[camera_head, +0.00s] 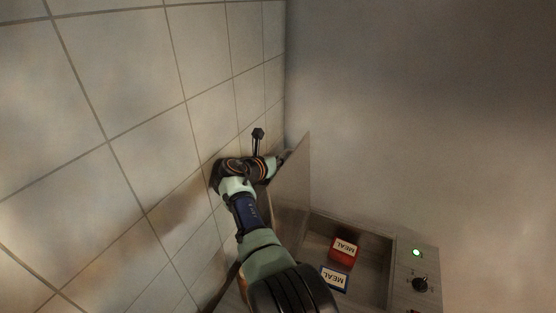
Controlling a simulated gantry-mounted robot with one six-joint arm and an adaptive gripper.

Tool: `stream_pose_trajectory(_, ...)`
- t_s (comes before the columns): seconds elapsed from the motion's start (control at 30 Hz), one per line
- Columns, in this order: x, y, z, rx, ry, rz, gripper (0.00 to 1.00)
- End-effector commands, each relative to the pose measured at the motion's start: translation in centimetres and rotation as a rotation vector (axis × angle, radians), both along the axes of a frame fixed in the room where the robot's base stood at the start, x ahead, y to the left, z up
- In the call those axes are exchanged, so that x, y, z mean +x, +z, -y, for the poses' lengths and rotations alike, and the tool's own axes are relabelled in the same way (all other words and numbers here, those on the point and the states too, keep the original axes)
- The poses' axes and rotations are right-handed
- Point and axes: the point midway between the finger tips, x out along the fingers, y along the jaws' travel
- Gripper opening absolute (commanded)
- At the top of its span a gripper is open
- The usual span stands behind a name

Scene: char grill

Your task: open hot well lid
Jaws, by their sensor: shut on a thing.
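The hot well (393,255) is an open metal basin at the lower right, with meal packs inside. Its lid (292,186) is a flat brownish panel standing steeply raised on the left side of the basin. My gripper (282,157) is at the lid's far upper edge, shut on the lid; its fingertips and the exact grip are small and partly hidden by the lid. My arm comes up from the bottom centre, left of the lid.
A red MEAL pack (344,251) and a blue-edged MEAL pack (334,279) lie in the well. A control panel (424,283) with a green light (416,252) and black knob (420,285) is right of it. A tiled wall (110,100) stands close left of my arm.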

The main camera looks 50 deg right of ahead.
Motion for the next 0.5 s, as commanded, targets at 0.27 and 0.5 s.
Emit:
stream_pose_trajectory(0.27,-0.23,-0.47,0.11,0.005,-0.004,-0.004,0.00)
stream_pose_trajectory(0.5,-0.20,-0.38,0.10,0.003,-0.003,-0.004,0.27)
